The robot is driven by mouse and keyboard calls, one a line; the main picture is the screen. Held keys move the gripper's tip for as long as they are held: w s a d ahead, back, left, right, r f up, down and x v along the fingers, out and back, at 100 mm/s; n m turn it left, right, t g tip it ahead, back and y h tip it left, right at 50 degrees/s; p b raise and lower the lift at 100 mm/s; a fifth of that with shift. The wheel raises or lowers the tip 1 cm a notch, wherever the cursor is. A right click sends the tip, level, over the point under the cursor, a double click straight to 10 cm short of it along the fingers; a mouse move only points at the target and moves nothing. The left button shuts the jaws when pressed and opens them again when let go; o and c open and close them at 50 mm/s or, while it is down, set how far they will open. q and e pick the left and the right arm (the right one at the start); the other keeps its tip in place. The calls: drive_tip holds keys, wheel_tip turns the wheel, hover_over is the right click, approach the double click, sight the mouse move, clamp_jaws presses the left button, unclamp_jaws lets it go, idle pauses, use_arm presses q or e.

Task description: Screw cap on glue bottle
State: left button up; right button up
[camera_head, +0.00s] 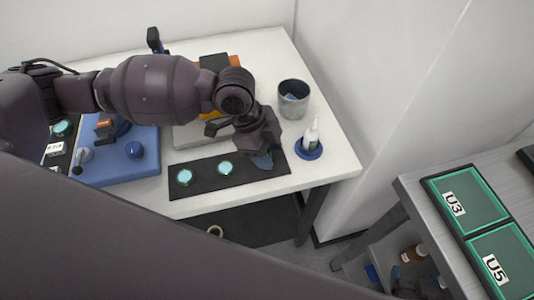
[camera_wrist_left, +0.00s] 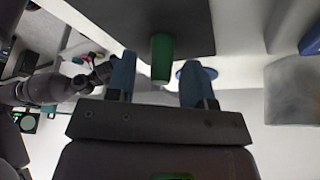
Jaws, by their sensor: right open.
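My left gripper (camera_head: 263,160) is over the right end of the black mat, left of the bottle. In the left wrist view its blue fingers (camera_wrist_left: 160,82) are apart. A green cylinder (camera_wrist_left: 161,58) shows between them with gaps on both sides; I cannot tell if it is the cap. The blue holder shows behind one finger (camera_wrist_left: 185,72). My right gripper (camera_wrist_left: 98,74) is partly visible, low beside the shelf. No cap is clearly identifiable.
A grey cup (camera_head: 293,100) stands behind the bottle. The black mat (camera_head: 205,175) carries teal discs. A blue fixture (camera_head: 125,160) is at left. A side bench with green trays U3 (camera_head: 465,200) and U5 (camera_head: 505,262) is at right, above a shelf with small bottles.

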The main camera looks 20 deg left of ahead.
use_arm(q)
drive_tip(key=c, duration=0.7)
clamp_jaws()
use_arm(e)
drive_tip(key=shift+s+f, duration=0.2)
drive_tip(key=shift+s, duration=0.1)
drive_tip(key=shift+s, duration=0.1)
use_arm(q)
wheel_tip(320, 180, up, 9)
drive_tip(key=shift+f+p, duration=0.1)
drive_tip(key=shift+p, duration=0.55)
drive_tip(key=shift+r, duration=0.65)
use_arm(e)
drive_tip(key=shift+d+r, duration=0.1)
drive_tip(key=shift+r, duration=0.7)
drive_tip(key=shift+w+r, duration=0.1)
drive_tip(key=shift+w, duration=0.1)
